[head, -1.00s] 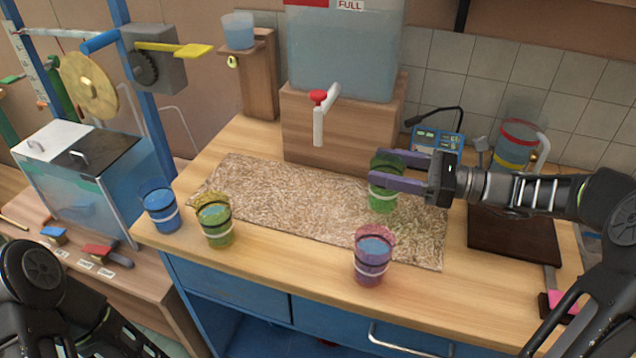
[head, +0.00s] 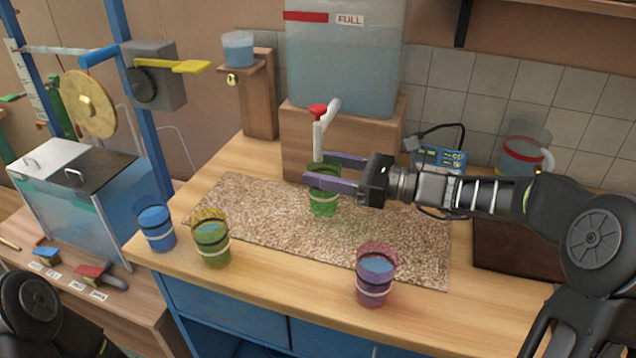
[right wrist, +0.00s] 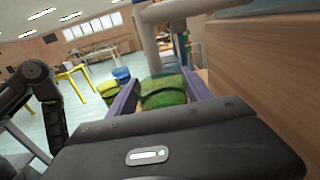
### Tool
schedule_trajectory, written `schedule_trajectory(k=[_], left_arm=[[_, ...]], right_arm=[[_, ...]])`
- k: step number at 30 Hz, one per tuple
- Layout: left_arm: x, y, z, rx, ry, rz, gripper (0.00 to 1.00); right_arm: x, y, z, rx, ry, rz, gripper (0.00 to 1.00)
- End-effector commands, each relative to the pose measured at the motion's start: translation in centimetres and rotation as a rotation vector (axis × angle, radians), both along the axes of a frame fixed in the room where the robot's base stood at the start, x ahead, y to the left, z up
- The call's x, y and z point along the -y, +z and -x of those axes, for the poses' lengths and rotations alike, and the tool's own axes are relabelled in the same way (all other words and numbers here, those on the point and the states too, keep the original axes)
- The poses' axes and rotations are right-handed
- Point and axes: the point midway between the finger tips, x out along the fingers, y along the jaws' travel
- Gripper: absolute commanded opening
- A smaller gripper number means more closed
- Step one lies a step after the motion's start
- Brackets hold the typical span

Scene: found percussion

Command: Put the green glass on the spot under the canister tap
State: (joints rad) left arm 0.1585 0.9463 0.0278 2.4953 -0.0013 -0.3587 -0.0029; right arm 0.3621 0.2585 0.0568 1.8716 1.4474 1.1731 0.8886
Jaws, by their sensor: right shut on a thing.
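The green glass (head: 324,200) is upright between the fingers of my right gripper (head: 335,172), which is shut on it. It is at the mat, below the canister tap (head: 318,140); I cannot tell whether its base touches the mat. In the right wrist view the green glass (right wrist: 163,92) sits between the two purple fingers, with the tap's pipe close above. The canister (head: 345,65) stands on a wooden block (head: 297,150). The spot under the tap is not distinguishable. My left gripper is not in view; only part of my left arm shows at lower left.
On the counter stand a yellow-green glass (head: 211,240), a blue glass (head: 156,230) and a purple glass (head: 375,275). The speckled mat (head: 270,225) is mostly clear. A meter (head: 440,160), a jug (head: 522,155) and a dark board (head: 505,250) are at right.

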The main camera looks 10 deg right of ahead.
Motion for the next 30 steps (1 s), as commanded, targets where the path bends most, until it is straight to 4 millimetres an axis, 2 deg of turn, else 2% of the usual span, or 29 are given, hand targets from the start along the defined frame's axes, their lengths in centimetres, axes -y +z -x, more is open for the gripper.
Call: schedule_trajectory(k=[6, 9, 13, 26, 27, 30], left_arm=[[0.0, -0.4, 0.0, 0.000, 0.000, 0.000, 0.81], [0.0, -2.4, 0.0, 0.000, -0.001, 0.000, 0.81], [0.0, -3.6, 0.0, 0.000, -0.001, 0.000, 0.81], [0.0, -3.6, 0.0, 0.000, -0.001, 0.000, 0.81], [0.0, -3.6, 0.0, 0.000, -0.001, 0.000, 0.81], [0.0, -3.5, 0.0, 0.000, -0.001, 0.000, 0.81]], right_arm=[[-1.1, 0.0, -0.7, 0.002, 0.001, -0.001, 0.09], [-1.0, -2.3, -0.7, 0.000, -0.001, -0.001, 0.09], [-1.1, -3.6, -0.7, 0.001, -0.001, -0.001, 0.09], [-1.1, -3.8, -0.7, 0.001, 0.000, -0.001, 0.09], [-1.0, -3.8, -0.7, 0.000, 0.000, 0.000, 0.61], [-1.0, -3.8, -0.6, 0.000, 0.000, 0.000, 0.69]])
